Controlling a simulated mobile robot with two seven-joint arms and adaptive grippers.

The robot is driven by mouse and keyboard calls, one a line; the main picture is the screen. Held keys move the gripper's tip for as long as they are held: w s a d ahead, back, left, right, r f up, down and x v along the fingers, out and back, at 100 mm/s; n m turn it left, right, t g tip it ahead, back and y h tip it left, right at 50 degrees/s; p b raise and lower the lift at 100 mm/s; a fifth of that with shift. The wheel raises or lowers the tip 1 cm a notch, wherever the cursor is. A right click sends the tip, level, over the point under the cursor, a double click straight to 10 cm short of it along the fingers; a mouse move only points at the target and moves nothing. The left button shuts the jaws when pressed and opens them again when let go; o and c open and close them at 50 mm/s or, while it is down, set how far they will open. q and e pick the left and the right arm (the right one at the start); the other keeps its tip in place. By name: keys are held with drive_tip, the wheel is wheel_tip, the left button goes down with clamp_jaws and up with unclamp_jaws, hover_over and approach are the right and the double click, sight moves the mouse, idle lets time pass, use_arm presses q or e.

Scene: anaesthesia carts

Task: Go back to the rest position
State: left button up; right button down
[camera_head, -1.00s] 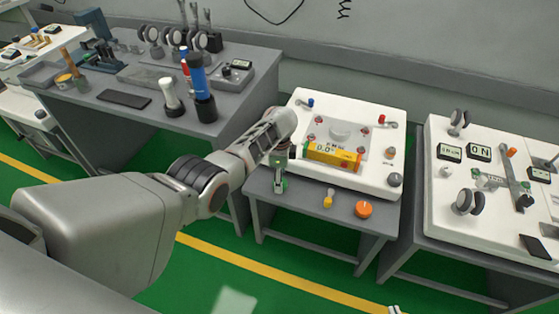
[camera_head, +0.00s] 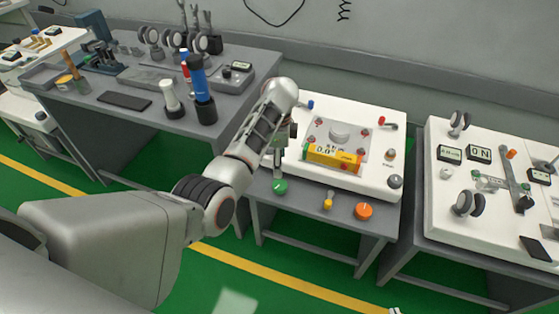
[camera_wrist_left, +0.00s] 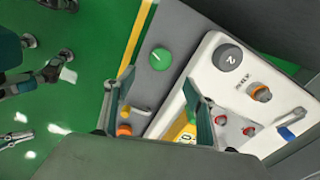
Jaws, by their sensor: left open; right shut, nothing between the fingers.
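My left arm comes in from the left in the head view, with its gripper (camera_head: 279,158) pointing down beside the white panel's left edge, above the green knob (camera_head: 280,187). In the left wrist view, the two fingers of this gripper (camera_wrist_left: 148,88) stand apart with nothing between them. The green knob (camera_wrist_left: 160,58) is clear of both fingers. Of my right gripper (camera_head: 394,310), only a small pale part shows at the bottom edge of the head view; it is shut.
The white panel (camera_head: 375,118) carries a yellow-red display block (camera_head: 335,157). Yellow (camera_head: 328,201) and orange (camera_head: 363,211) knobs sit on its stand. A grey table (camera_head: 215,135) with bottles is at left, another white panel (camera_head: 437,190) at right. Green floor is open in front.

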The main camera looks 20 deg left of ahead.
use_arm(q)
drive_tip(key=shift+f, duration=0.1)
drive_tip(key=s+a+f+n+t+p, duration=0.45)
drive_tip(key=s+f+n, duration=0.25)
drive_tip(key=s+f, duration=0.7)
drive_tip(key=s+d+r+n+t+h+p, duration=0.1)
drive_tip(key=s+d+r+n+t, duration=0.1)
drive_tip(key=s+r, duration=0.3)
drive_tip(key=s+d+r+n+t+h, duration=0.1)
drive_tip(key=s+r+t, duration=0.3)
drive_tip(key=s, duration=1)
drive_tip(key=shift+s+d+r+n+h+p, duration=0.3)
drive_tip(key=shift+d+r+n+p, duration=0.15)
drive_tip(key=shift+d+n, duration=0.2)
use_arm(e)
drive_tip(key=r, duration=0.1)
drive_tip(key=a+r, duration=0.1)
drive_tip(key=r, duration=0.2)
drive_tip(key=shift+s+a+r, duration=0.1)
drive_tip(key=shift+s+a, duration=0.05)
drive_tip(key=shift+s, duration=0.15)
drive_tip(key=shift+w+r+m, duration=0.15)
drive_tip(key=shift+r+m, duration=0.15)
drive_tip(key=shift+f, duration=0.25)
